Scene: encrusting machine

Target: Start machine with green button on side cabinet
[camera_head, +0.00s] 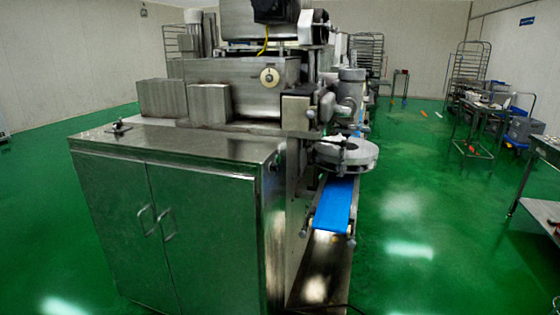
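The steel side cabinet (110,225) stands in front of me, left of the middle. Its two doors with curved handles are shut. A small dark fitting (271,168) sits near the top of its narrow right side. I cannot make out a green button on the cabinet. The encrusting machine (235,72) rises behind the cabinet, with a round grey disc part (346,153) over its blue conveyor belt (334,205). Neither of my grippers shows in the head view.
A small metal part (119,127) lies on the cabinet top. Steel tables (478,118) and a wire rack (468,65) stand at the right. A dark cable lies on the floor near the conveyor.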

